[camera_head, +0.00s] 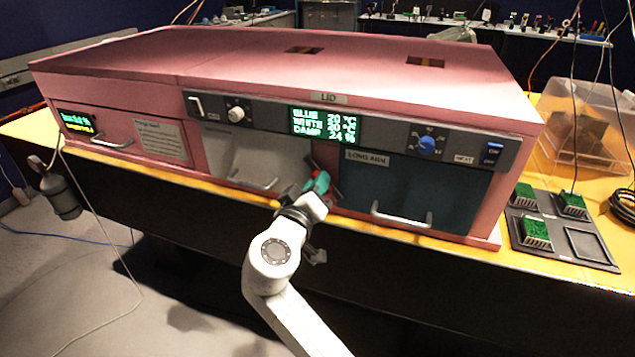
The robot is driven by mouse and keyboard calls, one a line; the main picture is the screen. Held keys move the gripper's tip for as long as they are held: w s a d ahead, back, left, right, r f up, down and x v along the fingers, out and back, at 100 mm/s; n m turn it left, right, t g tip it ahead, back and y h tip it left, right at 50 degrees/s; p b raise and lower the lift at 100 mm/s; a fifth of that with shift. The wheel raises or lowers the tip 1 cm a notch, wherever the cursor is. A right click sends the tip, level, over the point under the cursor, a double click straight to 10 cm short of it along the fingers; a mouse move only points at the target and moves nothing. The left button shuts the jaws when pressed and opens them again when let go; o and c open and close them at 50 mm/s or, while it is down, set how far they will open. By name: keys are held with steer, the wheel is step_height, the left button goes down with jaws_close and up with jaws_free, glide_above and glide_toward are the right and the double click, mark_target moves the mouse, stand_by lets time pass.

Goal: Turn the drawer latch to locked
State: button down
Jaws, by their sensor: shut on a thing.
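The pink foam enclosure (135,65) stands on a yellow-topped bench. In its front are a light grey drawer (235,150) in the middle and a dark blue-grey drawer (425,190) labelled LONG ARM at the right. My gripper (317,184) is at the narrow upright between these two fronts. It is shut on a small piece there, which I take to be the drawer latch; a teal-green part and some red show at the fingers. My wrist and fingers hide most of it, so I cannot tell which way the latch points.
Above the drawers runs a dark panel with a white knob (236,114), a green display (323,125) and a blue knob (427,145). Bar handles (401,219) stick out from the fronts. A dark tray with green blocks (557,243) and a clear bin (588,135) are at right.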

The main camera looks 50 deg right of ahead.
steer(key=shift+w+a+f+n+p, duration=0.1)
steer(key=shift+n+p, duration=1.1)
steer(key=shift+n, duration=1.25)
steer(key=shift+w+f+n+p, duration=0.1)
steer(key=shift+n+p, duration=1.05)
steer(key=shift+n, duration=1.3)
steer(key=c, duration=1.2)
jaws_free()
steer(key=shift+o, duration=0.2)
steer(key=b+v, duration=0.1)
steer(key=v, duration=1)
steer(key=shift+b, duration=0.4)
